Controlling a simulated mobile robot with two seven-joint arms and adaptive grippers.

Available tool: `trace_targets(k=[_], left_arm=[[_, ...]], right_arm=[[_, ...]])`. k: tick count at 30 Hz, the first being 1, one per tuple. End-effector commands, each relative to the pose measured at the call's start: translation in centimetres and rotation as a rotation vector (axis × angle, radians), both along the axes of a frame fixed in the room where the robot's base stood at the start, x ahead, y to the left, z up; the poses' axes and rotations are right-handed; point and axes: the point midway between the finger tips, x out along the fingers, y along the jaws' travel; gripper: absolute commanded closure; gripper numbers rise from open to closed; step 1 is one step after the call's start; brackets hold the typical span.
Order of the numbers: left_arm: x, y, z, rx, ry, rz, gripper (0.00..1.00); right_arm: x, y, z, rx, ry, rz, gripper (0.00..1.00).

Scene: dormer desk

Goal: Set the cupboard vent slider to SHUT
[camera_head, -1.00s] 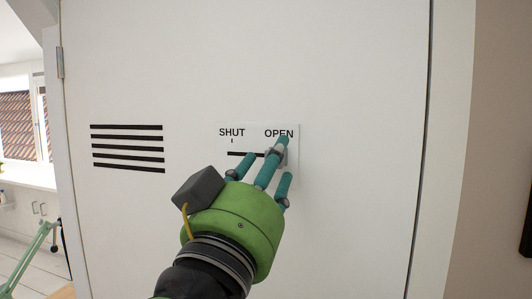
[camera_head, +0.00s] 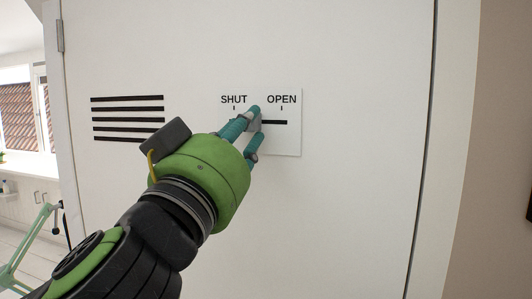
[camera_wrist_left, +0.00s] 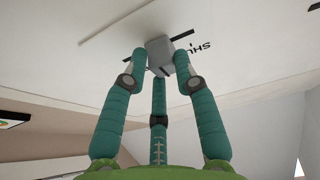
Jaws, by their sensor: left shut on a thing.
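The white vent panel (camera_head: 292,144) on the cupboard door carries the words SHUT at left and OPEN at right, each with a tick mark. A dark slot (camera_head: 275,122) runs below the words. My left gripper (camera_head: 254,117) is shut on the slider's grey knob, between the two ticks. Fingers partly hide the knob and the slot's left part in the head view. In the left wrist view, the grey knob (camera_wrist_left: 160,52) sits between the teal fingers, with part of the SHUT lettering beside it. My right gripper is not in view.
The white cupboard door (camera_head: 340,200) fills the middle, with black vent slats (camera_head: 128,119) left of the panel. A green lamp-like arm (camera_head: 30,245) stands at the lower left, near a window (camera_head: 15,115). The door face right of the panel is clear.

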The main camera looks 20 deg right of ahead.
Motion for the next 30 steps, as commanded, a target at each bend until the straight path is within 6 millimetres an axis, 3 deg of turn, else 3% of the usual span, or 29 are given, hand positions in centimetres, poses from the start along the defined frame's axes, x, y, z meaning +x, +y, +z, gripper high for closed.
trace_targets(k=[3,6,16,17,18,30], left_arm=[[1.4,2.3,0.4,-0.014,-0.01,0.008,1.0],[1.9,3.1,0.5,-0.013,-0.013,0.006,1.0],[2.1,3.5,0.8,-0.014,-0.015,0.008,1.0],[2.1,3.5,0.8,-0.014,-0.015,0.009,0.63],[2.1,3.5,0.8,-0.013,-0.014,0.009,0.52],[1.4,3.8,0.1,-0.009,-0.007,0.005,0.52]], right_arm=[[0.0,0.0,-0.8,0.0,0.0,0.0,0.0],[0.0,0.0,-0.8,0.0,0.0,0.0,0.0],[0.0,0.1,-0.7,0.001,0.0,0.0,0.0],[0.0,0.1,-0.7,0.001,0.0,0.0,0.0],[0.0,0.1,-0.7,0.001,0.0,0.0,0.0],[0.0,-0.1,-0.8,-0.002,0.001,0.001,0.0]])
